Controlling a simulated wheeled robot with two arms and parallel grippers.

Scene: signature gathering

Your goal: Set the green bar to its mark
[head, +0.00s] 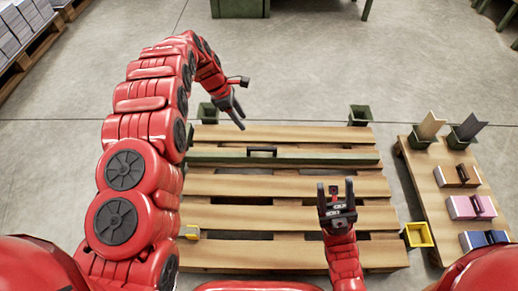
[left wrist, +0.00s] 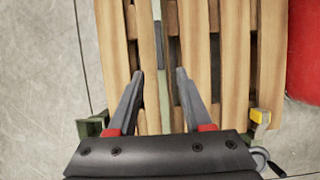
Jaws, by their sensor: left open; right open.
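The long green bar (head: 330,158) lies across the slatted wooden pallet (head: 285,218), with a dark handle (head: 262,151) near its middle. My left gripper (head: 238,118) is open and empty above the pallet's far edge, beyond the bar in the head view. In the left wrist view, a narrow green strip (left wrist: 164,100), apparently the bar, runs lengthwise between the open left fingers (left wrist: 160,72); contact cannot be told. My right gripper (head: 337,188) is open and empty over the pallet, nearer than the bar. I cannot make out which spot is the bar's mark.
Green boxes stand at the pallet's far left (head: 207,112) and far right (head: 360,115) corners. A yellow box (head: 418,235) and a yellow piece (head: 190,232) are by its near sides. A side table (head: 430,195) at right holds coloured boxes and holders.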

